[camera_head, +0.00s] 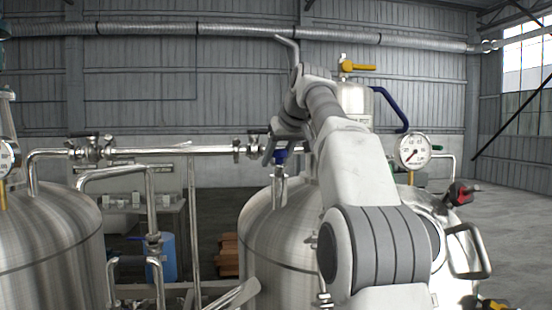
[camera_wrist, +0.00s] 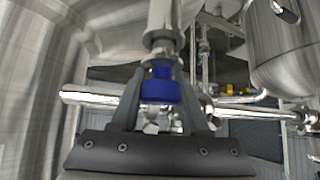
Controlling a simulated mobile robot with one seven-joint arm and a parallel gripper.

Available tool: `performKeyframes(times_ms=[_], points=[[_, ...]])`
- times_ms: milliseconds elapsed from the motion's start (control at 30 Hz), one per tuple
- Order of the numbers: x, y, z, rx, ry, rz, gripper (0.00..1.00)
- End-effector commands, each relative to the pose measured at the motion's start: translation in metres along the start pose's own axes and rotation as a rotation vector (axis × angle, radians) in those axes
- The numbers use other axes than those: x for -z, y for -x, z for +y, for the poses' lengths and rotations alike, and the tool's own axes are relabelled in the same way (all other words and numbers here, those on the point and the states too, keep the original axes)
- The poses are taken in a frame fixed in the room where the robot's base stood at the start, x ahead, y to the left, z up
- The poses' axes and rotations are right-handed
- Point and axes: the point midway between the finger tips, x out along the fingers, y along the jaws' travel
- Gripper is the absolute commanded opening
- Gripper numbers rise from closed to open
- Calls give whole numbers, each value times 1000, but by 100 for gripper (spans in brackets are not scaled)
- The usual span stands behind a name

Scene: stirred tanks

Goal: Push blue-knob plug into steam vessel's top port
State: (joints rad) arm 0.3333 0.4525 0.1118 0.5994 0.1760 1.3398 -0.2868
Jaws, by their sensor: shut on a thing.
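The blue knob (camera_head: 281,156) of the plug shows left of my arm, above the large steel vessel (camera_head: 262,225) at the middle. My gripper (camera_head: 276,150) is at the knob and partly hidden by my own arm. In the wrist view, my gripper (camera_wrist: 160,100) is shut on the blue knob (camera_wrist: 160,84), one finger on each side. The plug's metal stem lines up with a pale upright tube (camera_wrist: 163,22), seemingly the top port's neck. In the head view this neck (camera_head: 279,188) stands on the vessel top, below the knob. How deep the stem sits is unclear.
A horizontal steel pipe with valves (camera_head: 170,151) runs left of the gripper. A pressure gauge (camera_head: 413,151), a blue bent handle (camera_head: 390,108) and a yellow-handled valve (camera_head: 357,67) are to the right. Another steel tank (camera_head: 50,245) stands at left.

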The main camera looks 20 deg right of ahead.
Motion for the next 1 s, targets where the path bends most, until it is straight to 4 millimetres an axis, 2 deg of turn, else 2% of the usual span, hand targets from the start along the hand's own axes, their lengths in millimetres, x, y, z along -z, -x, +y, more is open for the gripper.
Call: performKeyframes(times_ms=[833, 867, 1000], points=[[-16, -16, 0, 0, 0, 1, 0], [-15, -15, 0, 0, 0, 1, 49], [-15, -15, 0, 0, 0, 1, 74]])
